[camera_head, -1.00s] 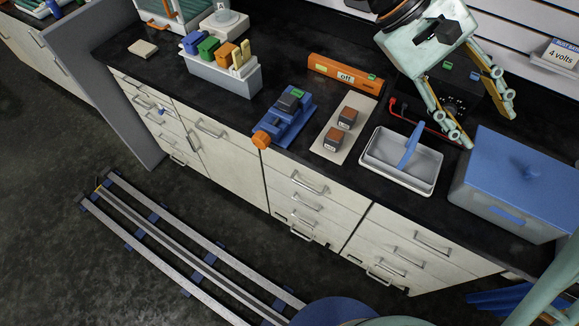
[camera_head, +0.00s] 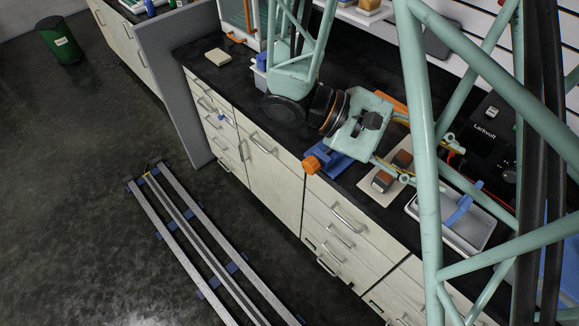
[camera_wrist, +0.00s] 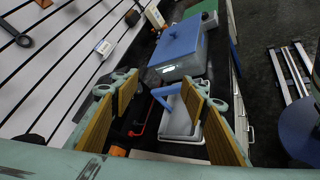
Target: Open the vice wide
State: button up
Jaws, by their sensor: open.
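The vice is a blue body (camera_head: 338,160) with an orange knob (camera_head: 312,164) at the counter's front edge in the head view. Its upper part and jaws are hidden behind my gripper, so I cannot tell how far the jaws stand apart. My gripper (camera_head: 432,162) is open, with its palm over the vice and its fingers pointing right, above the blocks. In the wrist view my gripper (camera_wrist: 162,88) shows two spread fingers with yellow pads and nothing between them. I do not make out the vice in the wrist view.
Two brown-topped blocks (camera_head: 382,181) lie right of the vice, then a white tray (camera_head: 483,235) with a blue handle. A black Larkvolt unit (camera_head: 488,135) stands behind. A blue-lidded box (camera_wrist: 182,42) shows in the wrist view. My arm covers much of the right side.

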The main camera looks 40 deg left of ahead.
jog(key=s+a+f+n+t+y, duration=0.1)
jog(key=a+f+n+t, duration=0.1)
jog(key=a, duration=0.3)
jog(key=s+a+f+n+t, duration=0.2)
jog(key=a+f, duration=0.1)
jog(key=a, duration=0.2)
jog(key=n+t+y, duration=0.8)
jog(key=n+y, duration=0.1)
jog(key=n, duration=0.3)
send_near(307, 168)
jog(key=s, duration=0.2)
jog(key=shift+s, duration=0.25)
jog(key=shift+w+d, duration=0.1)
jog(key=shift+w, duration=0.1)
jog(key=shift+w+d+b, duration=0.25)
jog(key=shift+w+d, duration=0.05)
jog(key=shift+w, duration=1.9)
jog(key=shift+w+d+b, duration=0.2)
jog(key=shift+w+d, duration=0.1)
jog(key=shift+w, duration=1.9)
jog(key=shift+w+d+b, duration=0.25)
jog(key=shift+w+d, duration=0.05)
jog(key=shift+w, duration=1.95)
jog(key=shift+c, duration=0.5)
jog(key=c, duration=0.8)
